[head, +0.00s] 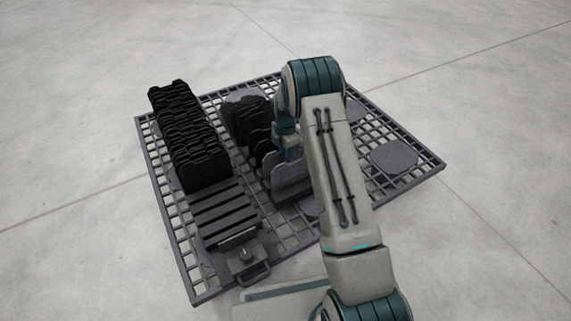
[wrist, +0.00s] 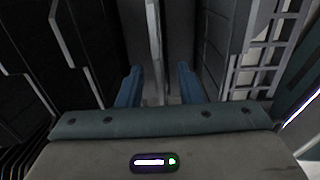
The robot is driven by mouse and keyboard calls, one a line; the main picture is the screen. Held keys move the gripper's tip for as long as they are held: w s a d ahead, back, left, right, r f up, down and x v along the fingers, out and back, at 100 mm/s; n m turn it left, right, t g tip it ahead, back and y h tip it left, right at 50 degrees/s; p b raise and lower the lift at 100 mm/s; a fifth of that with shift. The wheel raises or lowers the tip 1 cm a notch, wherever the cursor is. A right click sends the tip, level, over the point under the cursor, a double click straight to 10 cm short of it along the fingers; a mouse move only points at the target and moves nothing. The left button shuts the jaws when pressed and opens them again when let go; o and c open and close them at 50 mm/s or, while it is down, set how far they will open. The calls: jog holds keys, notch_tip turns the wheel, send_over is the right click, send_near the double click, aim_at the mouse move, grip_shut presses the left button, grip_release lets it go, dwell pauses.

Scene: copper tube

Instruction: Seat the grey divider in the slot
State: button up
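The grey divider (head: 289,176) stands upright at the front end of the middle row of black dividers (head: 245,115) in the head view. In the wrist view its thin light edge (wrist: 154,45) runs between my two blue fingers. My gripper (wrist: 159,86) is open, one finger on each side of the divider, with gaps visible on both sides. In the head view my wrist hides the fingertips and part of the divider. A left rack has black dividers (head: 185,135) at the back and bare slots (head: 222,208) at the front.
Both rows stand on a dark grid platform (head: 420,177) on a concrete floor. A small box with a knob (head: 246,258) sits at the left rack's front end. Round grey pads lie on the grid; its right side is mostly clear.

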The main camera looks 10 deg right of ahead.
grip_shut()
jog(key=shift+r, duration=0.1)
